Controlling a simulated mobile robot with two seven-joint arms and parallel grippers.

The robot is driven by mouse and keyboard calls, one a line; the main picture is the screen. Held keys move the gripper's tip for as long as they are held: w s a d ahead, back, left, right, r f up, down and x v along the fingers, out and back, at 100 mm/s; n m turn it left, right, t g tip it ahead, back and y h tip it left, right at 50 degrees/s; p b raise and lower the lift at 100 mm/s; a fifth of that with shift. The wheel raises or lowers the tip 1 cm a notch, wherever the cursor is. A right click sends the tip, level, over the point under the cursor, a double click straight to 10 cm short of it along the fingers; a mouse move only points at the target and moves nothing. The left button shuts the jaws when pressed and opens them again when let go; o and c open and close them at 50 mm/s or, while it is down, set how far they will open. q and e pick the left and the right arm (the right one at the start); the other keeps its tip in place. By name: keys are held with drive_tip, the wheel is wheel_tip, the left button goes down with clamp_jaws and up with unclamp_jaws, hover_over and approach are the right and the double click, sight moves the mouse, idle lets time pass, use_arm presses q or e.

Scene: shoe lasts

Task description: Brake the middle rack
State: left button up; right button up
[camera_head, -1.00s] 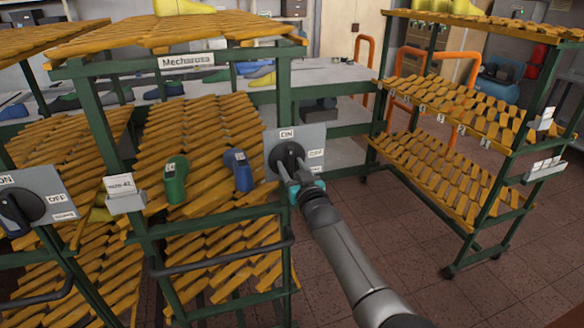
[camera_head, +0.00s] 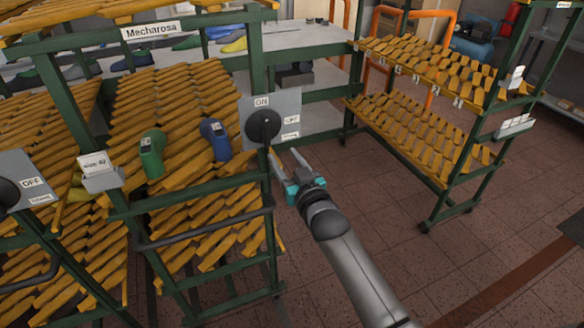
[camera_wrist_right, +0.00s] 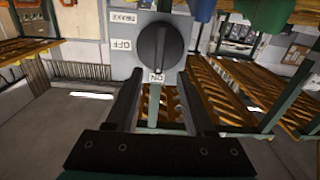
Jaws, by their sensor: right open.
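The middle rack (camera_head: 45,46) is a green frame with slatted yellow shelves and a "Mecharosa" sign. Its grey switch plate (camera_head: 289,105) carries a round black knob (camera_head: 263,125), with ON above it, OFF to its right and a small third label below OFF. In the right wrist view the knob (camera_wrist_right: 157,48) shows a raised grip ridge that lines up with the ON label. My right gripper (camera_head: 287,156) is open and empty, just below and to the right of the knob, apart from it. My left gripper is out of view.
A green shoe last (camera_head: 151,153) and a blue one (camera_head: 214,139) stand on the middle rack. Another rack's switch plate (camera_head: 32,181) is at the left edge. A right-hand rack (camera_head: 455,185) stands beyond open tiled floor (camera_head: 390,250).

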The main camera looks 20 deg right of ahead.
drive_tip(key=shift+s+d, duration=0.1)
drive_tip(key=shift+s, duration=1.85)
drive_tip(key=s+a+f+g+b, duration=0.1)
drive_tip(key=s+f+g+b, duration=0.15)
drive_tip(key=s+f, duration=0.7)
drive_tip(key=s+f+g+b, duration=0.2)
drive_tip(key=f+g, duration=0.2)
drive_tip(key=f, duration=1.3)
drive_tip(key=s+a+f+g+b, duration=0.1)
drive_tip(key=s+f+g+b, duration=0.3)
drive_tip(key=f, duration=1)
drive_tip(key=s+f+g+b, duration=0.1)
drive_tip(key=s+f+g, duration=0.1)
drive_tip(key=s+f, duration=0.4)
drive_tip(key=s+f+n+g+b, duration=0.1)
drive_tip(key=s+f, duration=0.5)
drive_tip(key=s, duration=0.9)
drive_tip(key=s+d+f+g+b, duration=0.1)
drive_tip(key=s+f+g, duration=0.2)
drive_tip(key=s+f, duration=0.4)
drive_tip(key=s, duration=0.4)
drive_tip(key=shift+s+n+h+b, duration=0.25)
drive_tip(key=shift+n+h+b, duration=0.05)
drive_tip(key=shift+n+b, duration=0.1)
